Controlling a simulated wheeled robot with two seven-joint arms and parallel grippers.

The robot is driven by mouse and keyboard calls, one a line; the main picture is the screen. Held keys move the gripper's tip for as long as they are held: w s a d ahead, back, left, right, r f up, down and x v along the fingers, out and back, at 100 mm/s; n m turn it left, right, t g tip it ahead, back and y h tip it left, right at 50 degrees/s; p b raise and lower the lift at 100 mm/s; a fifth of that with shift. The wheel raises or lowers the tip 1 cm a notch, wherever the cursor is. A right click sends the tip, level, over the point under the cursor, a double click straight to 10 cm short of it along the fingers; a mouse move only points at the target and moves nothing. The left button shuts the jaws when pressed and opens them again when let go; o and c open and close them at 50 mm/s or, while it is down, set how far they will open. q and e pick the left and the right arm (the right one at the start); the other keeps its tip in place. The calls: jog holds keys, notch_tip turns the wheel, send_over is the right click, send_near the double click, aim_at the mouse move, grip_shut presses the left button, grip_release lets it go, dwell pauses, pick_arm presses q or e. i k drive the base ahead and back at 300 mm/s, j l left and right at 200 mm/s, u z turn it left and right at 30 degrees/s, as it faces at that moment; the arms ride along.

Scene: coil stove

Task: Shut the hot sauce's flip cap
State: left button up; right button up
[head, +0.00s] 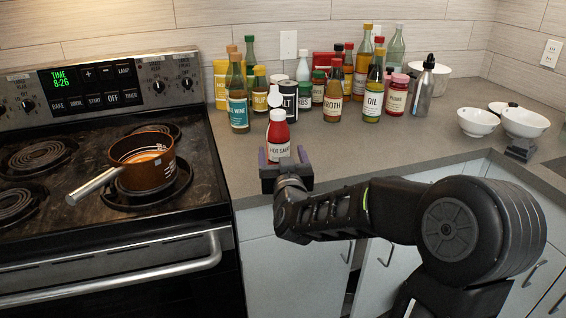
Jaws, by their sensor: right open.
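The hot sauce (278,138) is a red bottle with a white label and a white top, standing upright near the counter's front edge. Its white flip cap (276,99) appears raised above the bottle's neck. My right gripper (284,158) is open at the near side of the bottle, low down, with one finger to each side of its lower part. Whether the fingers touch the bottle cannot be told. My left gripper is not in view.
Several bottles and jars, including wine (237,104) and oil (374,92), crowd the counter behind the hot sauce. A brown pot (143,176) sits on the stove at left. White bowls (478,122) stand at right. The counter (400,146) between is clear.

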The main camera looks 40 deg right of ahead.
aim_at(275, 99)
jog(key=z, duration=1.25)
